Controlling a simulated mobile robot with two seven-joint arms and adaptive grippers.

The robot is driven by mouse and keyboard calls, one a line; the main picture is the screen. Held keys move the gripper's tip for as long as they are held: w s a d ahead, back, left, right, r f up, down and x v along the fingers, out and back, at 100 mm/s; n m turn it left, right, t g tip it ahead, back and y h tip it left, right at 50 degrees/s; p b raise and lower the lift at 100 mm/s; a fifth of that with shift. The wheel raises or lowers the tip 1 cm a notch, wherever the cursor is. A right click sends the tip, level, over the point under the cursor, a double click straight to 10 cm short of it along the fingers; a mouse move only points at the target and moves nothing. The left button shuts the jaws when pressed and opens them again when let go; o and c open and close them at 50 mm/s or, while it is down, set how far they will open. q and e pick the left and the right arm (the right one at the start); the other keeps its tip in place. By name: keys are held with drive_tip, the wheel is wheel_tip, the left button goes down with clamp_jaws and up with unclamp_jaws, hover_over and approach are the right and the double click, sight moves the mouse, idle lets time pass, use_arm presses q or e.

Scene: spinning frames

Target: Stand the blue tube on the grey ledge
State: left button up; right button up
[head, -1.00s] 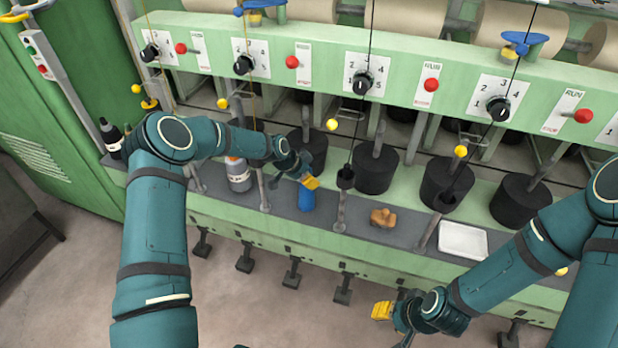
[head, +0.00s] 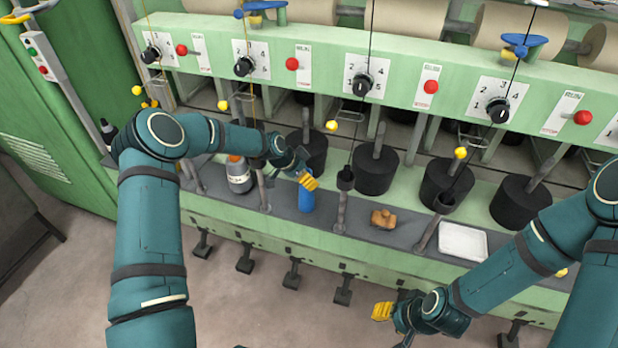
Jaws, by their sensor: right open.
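The blue tube (head: 306,201) is upright on the grey ledge (head: 330,215), at the ledge's front part near the middle of the head view. My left gripper (head: 309,183) is at the tube's upper part, with its yellow fingertip in front of it. The finger and wrist hide part of the tube, and I cannot tell whether the jaws grip it. My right gripper (head: 382,311) is open and empty, low in front of the machine and well away from the tube.
On the ledge stand a grey bottle (head: 239,176) left of the tube, a brown wooden piece (head: 383,219) and a white tray (head: 463,241) to its right. Grey rods (head: 340,212) rise along the ledge. Black cylinders (head: 375,172) stand behind.

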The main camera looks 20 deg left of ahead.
use_arm(q)
drive_tip(key=v, duration=1)
drive_tip(key=s+d+f+n+g, duration=0.1)
drive_tip(key=s+d+f+n, duration=0.2)
drive_tip(key=s+d+f, duration=0.3)
drive_tip(key=s+d+f+n+g, duration=0.1)
drive_tip(key=s+d+f+n, duration=0.1)
drive_tip(key=s+d+f, duration=0.4)
drive_tip(key=s+d+n, duration=0.1)
drive_tip(key=s+n, duration=0.2)
drive_tip(key=s, duration=0.6)
drive_tip(key=s+d+n+y, duration=0.1)
drive_tip(key=s+n, duration=0.2)
drive_tip(key=s, duration=0.6)
drive_tip(key=shift+d+f+g+p, duration=0.4)
drive_tip(key=shift+f, duration=0.1)
